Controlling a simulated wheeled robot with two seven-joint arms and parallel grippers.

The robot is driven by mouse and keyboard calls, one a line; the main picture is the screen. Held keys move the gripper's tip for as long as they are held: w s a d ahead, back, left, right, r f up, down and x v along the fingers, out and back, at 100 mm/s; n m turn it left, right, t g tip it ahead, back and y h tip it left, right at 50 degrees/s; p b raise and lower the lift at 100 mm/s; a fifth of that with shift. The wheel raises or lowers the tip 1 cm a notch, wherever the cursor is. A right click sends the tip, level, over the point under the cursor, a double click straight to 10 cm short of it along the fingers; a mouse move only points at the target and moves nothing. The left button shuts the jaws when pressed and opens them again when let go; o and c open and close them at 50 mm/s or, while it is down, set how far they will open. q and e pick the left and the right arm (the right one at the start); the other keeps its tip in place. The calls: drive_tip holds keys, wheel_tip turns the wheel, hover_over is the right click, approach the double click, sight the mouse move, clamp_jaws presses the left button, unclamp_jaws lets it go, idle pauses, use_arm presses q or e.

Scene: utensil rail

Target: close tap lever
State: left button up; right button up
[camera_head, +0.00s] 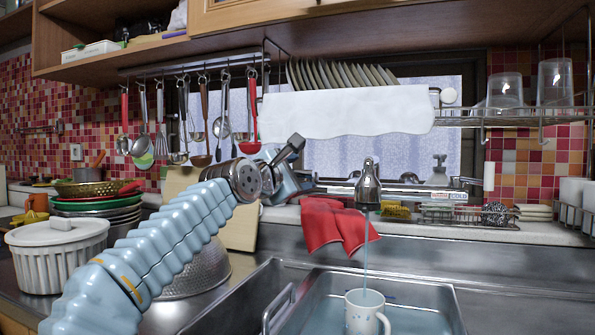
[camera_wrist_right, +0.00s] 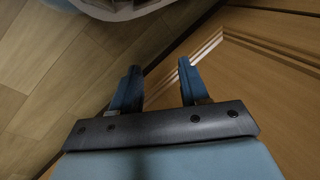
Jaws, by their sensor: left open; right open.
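The metal tap (camera_head: 368,188) stands behind the sink, with its tall head upright. A thin stream of water (camera_head: 366,240) runs from it into a white mug (camera_head: 362,313) in the basin. I cannot clearly separate the lever from the tap head. My left gripper (camera_head: 300,166) is open and empty, left of the tap and apart from it in the picture, in front of the window. In the right wrist view, my right gripper (camera_wrist_right: 158,82) is open and empty, with wooden cabinet fronts and floor behind it. The right gripper is outside the head view.
Red cloths (camera_head: 335,226) hang over the sink's back edge, left of the tap. A dish rack (camera_head: 470,119) with plates and glasses hangs above. Ladles hang from a rail (camera_head: 190,67) at upper left. A colander (camera_head: 200,272) and a white pot (camera_head: 58,255) stand left of the sink.

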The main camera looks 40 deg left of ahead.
use_arm(q)
drive_tip(key=shift+w, duration=0.1)
clamp_jaws()
drive_tip(key=shift+f+b, duration=0.3)
drive_tip(key=shift+f, duration=0.35)
drive_tip(key=shift+r, duration=0.1)
unclamp_jaws()
drive_tip(key=s+d+b, duration=0.2)
drive_tip(key=s, duration=1.1)
drive_tip(key=shift+s+d, duration=0.15)
drive_tip(key=shift+s, duration=0.2)
